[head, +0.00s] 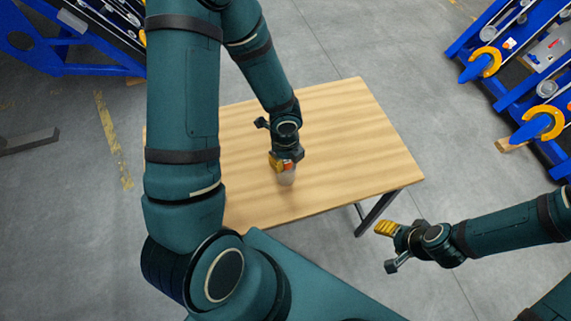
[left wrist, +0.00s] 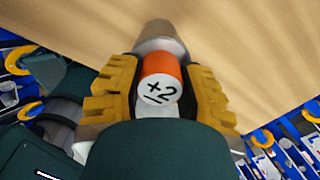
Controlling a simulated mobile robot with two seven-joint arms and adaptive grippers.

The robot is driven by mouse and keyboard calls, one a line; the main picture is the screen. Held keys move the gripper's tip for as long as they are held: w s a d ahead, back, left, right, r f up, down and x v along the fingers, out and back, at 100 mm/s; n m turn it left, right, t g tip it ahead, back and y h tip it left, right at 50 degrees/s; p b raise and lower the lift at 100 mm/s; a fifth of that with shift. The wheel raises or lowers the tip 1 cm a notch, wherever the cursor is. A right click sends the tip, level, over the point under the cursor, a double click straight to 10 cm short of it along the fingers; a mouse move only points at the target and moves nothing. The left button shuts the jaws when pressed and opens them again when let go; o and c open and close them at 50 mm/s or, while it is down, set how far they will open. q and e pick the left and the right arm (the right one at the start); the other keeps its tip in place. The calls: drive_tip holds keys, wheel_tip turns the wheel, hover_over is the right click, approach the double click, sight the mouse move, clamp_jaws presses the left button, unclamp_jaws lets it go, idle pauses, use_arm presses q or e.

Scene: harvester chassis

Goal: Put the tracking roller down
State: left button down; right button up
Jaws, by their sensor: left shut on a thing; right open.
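The tracking roller (head: 287,178) is a small grey cylinder, seen at the tip of my left gripper (head: 285,160) over the wooden table (head: 350,130). In the left wrist view the roller (left wrist: 160,70) has an orange band, a white near end marked "±2" and a grey far end towards the tabletop (left wrist: 245,45). My left gripper (left wrist: 160,92) is shut on it, with a yellow ribbed finger on each side. I cannot tell whether its far end touches the table. My right gripper (head: 387,248) is open and empty, off the table's front right corner.
The visible tabletop around the roller is clear. Blue harvester chassis frames stand at the upper left (head: 60,50) and upper right (head: 520,70), apart from the table. Grey floor lies between them.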

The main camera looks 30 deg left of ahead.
use_arm(q)
drive_tip(key=shift+w+f, duration=0.1)
drive_tip(key=shift+f, duration=0.8)
drive_tip(key=shift+r, duration=0.1)
drive_tip(key=c, duration=0.7)
unclamp_jaws()
drive_tip(key=shift+o, duration=0.2)
